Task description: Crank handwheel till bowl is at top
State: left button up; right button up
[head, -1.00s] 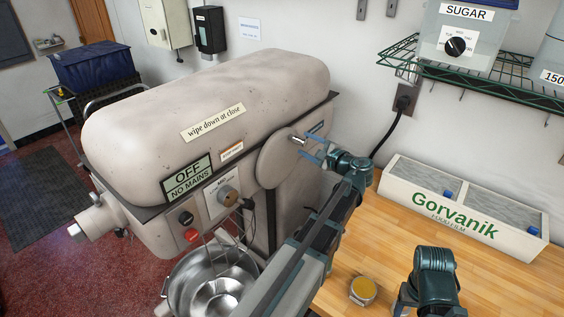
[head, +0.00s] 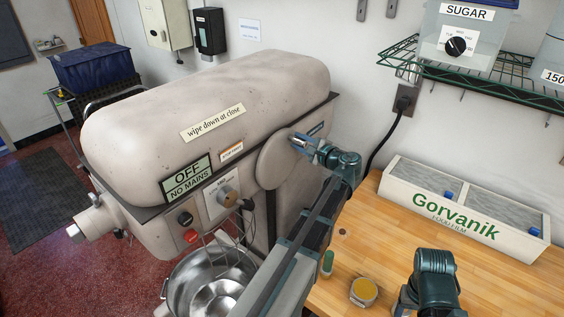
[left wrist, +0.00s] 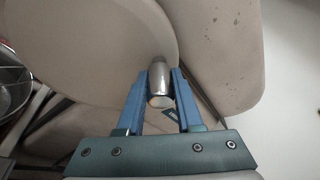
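The beige mixer (head: 120,130) has a round handwheel (head: 273,165) on its right side. The wheel's metal crank handle (left wrist: 160,78) stands out from near its rim, at its upper right in the head view. My left gripper (head: 306,142) is at this handle. In the left wrist view its blue fingers (left wrist: 160,90) lie on either side of the handle, close against it. The steel bowl (head: 185,290) is below the mixer head, partly hidden by my left arm. My right arm shows at the lower right, its fingers out of view.
A wire shelf (head: 480,75) with a sugar bin (head: 464,40) hangs above. A black cord (head: 384,145) runs to a wall socket.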

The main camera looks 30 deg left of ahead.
pick_arm(q)
grip_shut()
jog(key=shift+w+d+f+b, duration=0.1)
jog(key=shift+w+f+b, duration=0.45)
jog(key=shift+w, duration=0.3)
jog(key=shift+w+f+b, duration=0.4)
jog(key=shift+f+b, duration=0.2)
jog(key=shift+b, duration=0.05)
jog(key=shift+w+f, duration=0.2)
jog(key=shift+w, duration=0.05)
